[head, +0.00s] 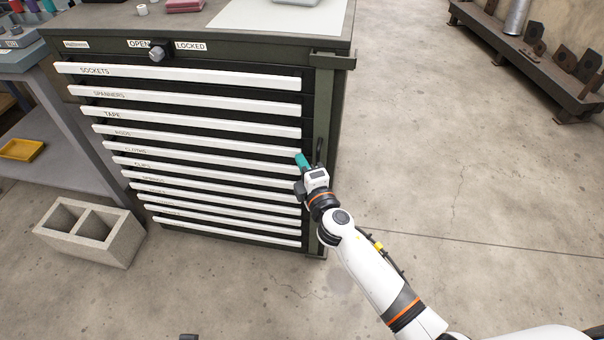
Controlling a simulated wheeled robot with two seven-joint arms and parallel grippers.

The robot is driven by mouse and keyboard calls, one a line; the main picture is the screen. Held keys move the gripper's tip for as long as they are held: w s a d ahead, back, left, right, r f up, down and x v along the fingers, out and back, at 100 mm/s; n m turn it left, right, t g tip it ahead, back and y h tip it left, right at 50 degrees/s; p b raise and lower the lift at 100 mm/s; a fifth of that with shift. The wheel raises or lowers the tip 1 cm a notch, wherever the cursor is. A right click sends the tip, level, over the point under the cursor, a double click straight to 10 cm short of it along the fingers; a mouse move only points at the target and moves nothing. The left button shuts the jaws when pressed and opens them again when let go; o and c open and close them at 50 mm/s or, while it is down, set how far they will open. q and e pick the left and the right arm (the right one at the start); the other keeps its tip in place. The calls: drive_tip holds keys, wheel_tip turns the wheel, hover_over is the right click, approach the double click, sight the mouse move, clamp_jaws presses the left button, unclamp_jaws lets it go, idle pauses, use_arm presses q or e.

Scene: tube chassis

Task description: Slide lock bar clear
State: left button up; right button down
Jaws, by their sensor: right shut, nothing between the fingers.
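The tool cabinet (180,40) is dark green with a stack of drawers with white label strips. The lock bar (325,100) is a green upright strip along the right front edge, under a bracket (335,61) at the top corner. It stands beside the right ends of the drawers. My right gripper (303,160) has teal fingertips and is shut and empty, in front of the bar at mid height. A small dark upright piece (319,150) shows beside it; I cannot tell whether it touches the gripper. The gripper and wrist hide part of the bar.
A knob (156,53) sits between OPEN and LOCKED labels. A concrete block (92,232) stands on the floor at the left, near a grey bench (50,110) with a yellow tray (22,149). The floor right of the cabinet is clear up to a low metal rack (530,60).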

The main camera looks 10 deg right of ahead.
use_arm(q)
drive_tip(key=shift+s+f, duration=0.25)
drive_tip(key=shift+f, duration=0.35)
use_arm(e)
drive_tip(key=shift+s+d, duration=0.15)
drive_tip(key=shift+d, duration=0.5)
drive_tip(key=shift+s+d, duration=0.15)
drive_tip(key=shift+d, duration=0.45)
use_arm(q)
drive_tip(key=shift+f, duration=0.15)
use_arm(e)
drive_tip(key=d, duration=0.2)
drive_tip(key=s+d, duration=0.1)
drive_tip(key=shift+s+d, duration=0.2)
drive_tip(key=shift+d, duration=0.2)
